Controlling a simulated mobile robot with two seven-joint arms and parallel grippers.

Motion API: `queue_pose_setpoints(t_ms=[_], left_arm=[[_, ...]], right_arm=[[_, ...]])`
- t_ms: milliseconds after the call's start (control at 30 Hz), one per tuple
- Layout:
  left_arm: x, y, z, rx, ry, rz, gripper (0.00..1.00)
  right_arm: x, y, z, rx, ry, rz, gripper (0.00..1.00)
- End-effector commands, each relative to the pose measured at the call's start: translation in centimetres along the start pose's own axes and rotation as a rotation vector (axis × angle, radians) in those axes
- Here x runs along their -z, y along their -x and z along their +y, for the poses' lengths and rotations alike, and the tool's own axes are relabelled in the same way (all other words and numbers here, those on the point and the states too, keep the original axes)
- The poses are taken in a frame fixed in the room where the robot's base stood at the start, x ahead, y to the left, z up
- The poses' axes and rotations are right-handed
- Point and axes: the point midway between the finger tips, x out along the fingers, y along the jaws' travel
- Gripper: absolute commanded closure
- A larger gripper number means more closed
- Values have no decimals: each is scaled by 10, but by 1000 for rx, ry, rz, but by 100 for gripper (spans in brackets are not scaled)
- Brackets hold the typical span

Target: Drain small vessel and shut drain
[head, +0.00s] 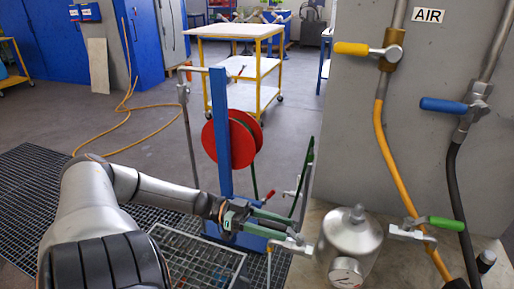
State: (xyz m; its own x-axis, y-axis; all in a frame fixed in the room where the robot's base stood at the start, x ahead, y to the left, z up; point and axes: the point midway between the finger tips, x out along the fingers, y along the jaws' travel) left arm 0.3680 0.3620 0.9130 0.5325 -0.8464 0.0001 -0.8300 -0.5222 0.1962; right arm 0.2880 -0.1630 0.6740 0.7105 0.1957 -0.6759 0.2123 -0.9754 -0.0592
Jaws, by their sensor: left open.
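The small vessel (352,238) is a shiny metal pot with a domed lid, standing on a pale bench at the lower right. A round gauge (346,272) shows at its front. A valve with a green lever (446,223) is on its right side. A metal fitting (293,246) sticks out to its left, with a thin pipe going down. My left gripper (288,229) has green fingers, is open, and is just left of the vessel, close to this fitting. Whether it touches the fitting I cannot tell. My right gripper is out of view.
A red hose reel (231,140) hangs on a blue post (221,120) behind my left arm. A floor grating (45,185) lies at the left. Yellow (354,48) and blue (443,105) valve handles are on the grey wall panel. A yellow trolley (245,32) stands behind.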

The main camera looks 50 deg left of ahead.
Motion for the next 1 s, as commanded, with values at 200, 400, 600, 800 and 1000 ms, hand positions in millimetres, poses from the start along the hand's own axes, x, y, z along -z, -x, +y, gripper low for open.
queue_pose_setpoints(t_ms=[200,400,600,800,1000], left_arm=[[0,48,0,3,0,-7,44],[0,87,0,2,-1,-3,44],[0,107,0,0,-1,-2,44],[0,110,0,-2,-1,0,44],[-2,109,1,3,0,1,44]], right_arm=[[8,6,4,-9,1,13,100],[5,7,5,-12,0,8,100],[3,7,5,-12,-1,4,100],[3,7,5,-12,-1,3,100],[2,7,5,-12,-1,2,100]])
